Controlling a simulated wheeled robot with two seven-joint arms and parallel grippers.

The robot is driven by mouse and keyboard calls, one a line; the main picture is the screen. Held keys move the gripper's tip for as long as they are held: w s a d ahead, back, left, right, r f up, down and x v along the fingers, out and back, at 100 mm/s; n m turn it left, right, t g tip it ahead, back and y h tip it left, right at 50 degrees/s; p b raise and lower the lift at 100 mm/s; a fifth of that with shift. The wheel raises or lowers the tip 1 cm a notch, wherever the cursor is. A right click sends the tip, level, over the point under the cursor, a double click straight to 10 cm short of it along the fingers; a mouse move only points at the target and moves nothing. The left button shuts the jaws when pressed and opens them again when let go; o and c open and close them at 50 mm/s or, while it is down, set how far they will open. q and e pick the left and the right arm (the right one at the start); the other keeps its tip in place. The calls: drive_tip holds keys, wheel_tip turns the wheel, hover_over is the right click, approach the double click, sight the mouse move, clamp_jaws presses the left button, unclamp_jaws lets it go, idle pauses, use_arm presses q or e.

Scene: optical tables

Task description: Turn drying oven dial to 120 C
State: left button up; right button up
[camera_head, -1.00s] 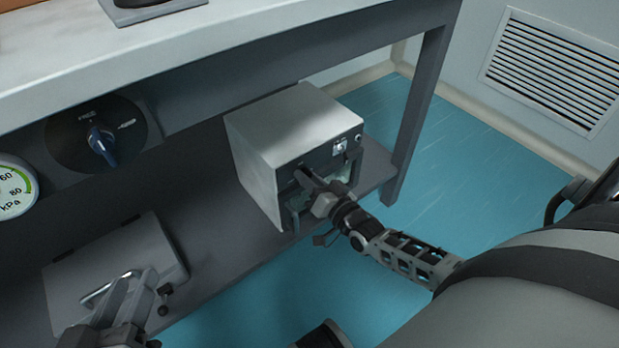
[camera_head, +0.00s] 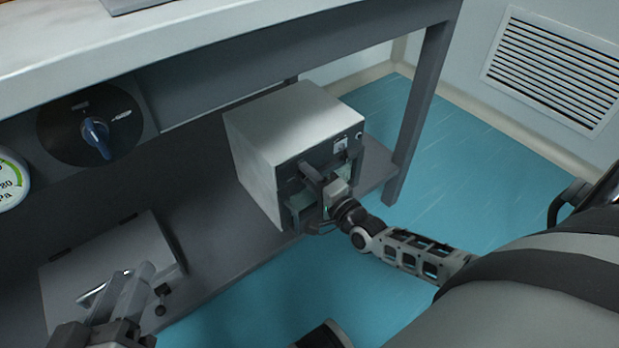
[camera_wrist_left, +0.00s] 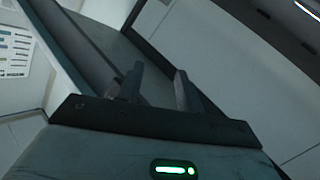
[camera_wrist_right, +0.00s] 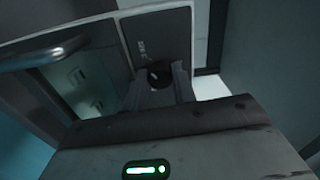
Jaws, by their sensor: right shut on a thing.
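The drying oven (camera_head: 285,125) is a pale box with a dark front, standing on the lower shelf under the table. Its small dark dial (camera_wrist_right: 158,74) shows between my right fingertips in the right wrist view; its setting is too small to read. My right gripper (camera_head: 308,172) is at the upper left of the oven front and shut on the dial. It also shows in the right wrist view (camera_wrist_right: 161,86). My left gripper (camera_head: 133,285) is low at the left, away from the oven. Its fingers are apart and empty in the left wrist view (camera_wrist_left: 158,88).
The oven's door handle (camera_wrist_right: 45,52) is close beside my right gripper. A black plate with a blue knob (camera_head: 96,138) and a gauge (camera_head: 12,180) are at the left. A grey box (camera_head: 75,285) lies by my left gripper. A table leg (camera_head: 415,120) stands right of the oven.

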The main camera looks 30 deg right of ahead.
use_arm(q)
drive_tip(key=shift+r, duration=0.3)
use_arm(e)
drive_tip(key=shift+m, duration=0.7)
drive_tip(key=o, duration=1)
use_arm(q)
drive_tip(key=shift+f, duration=0.2)
use_arm(e)
drive_tip(key=shift+s, duration=0.1)
use_arm(q)
drive_tip(key=p, duration=0.2)
drive_tip(key=a+f+m+g+y+p, duration=0.1)
drive_tip(key=shift+s+f+p, duration=0.2)
drive_tip(key=shift+p, duration=0.15)
use_arm(e)
drive_tip(key=s+d, duration=0.1)
drive_tip(key=s, duration=1.4)
drive_tip(key=shift+s, duration=0.4)
drive_tip(key=shift+d, duration=0.1)
